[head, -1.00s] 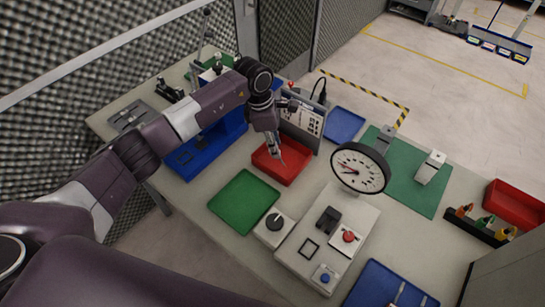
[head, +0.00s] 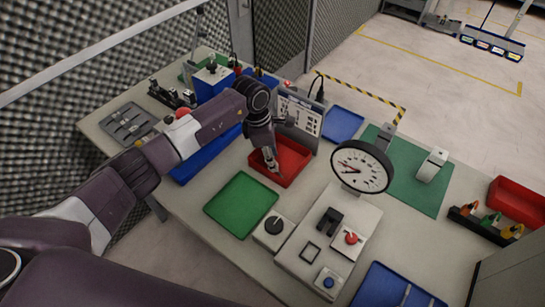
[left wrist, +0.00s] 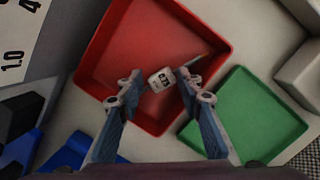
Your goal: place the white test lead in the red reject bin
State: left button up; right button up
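The white test lead (left wrist: 162,80), a small white block marked 0.75 with a thin grey tip, shows in the left wrist view between my left fingertips. My left gripper (left wrist: 160,82) is closed in around it, over the red reject bin (left wrist: 150,35). In the head view my left gripper (head: 272,164) points down within the outline of the red reject bin (head: 296,160), at the middle of the bench. The lead is too small to make out clearly there. Whether it touches the bin floor cannot be told. My right gripper is not in view.
A green tray (head: 241,204) lies just in front of the bin. A grey panel (head: 300,118) stands behind it, and a round dial gauge (head: 362,166) rises to its right. A second red bin (head: 518,203) sits at the far right.

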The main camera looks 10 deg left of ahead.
pick_arm(q)
jog(key=p+v, duration=0.7)
jog(key=v, duration=0.5)
jog(key=shift+r, duration=0.2)
jog(key=shift+s, duration=0.1)
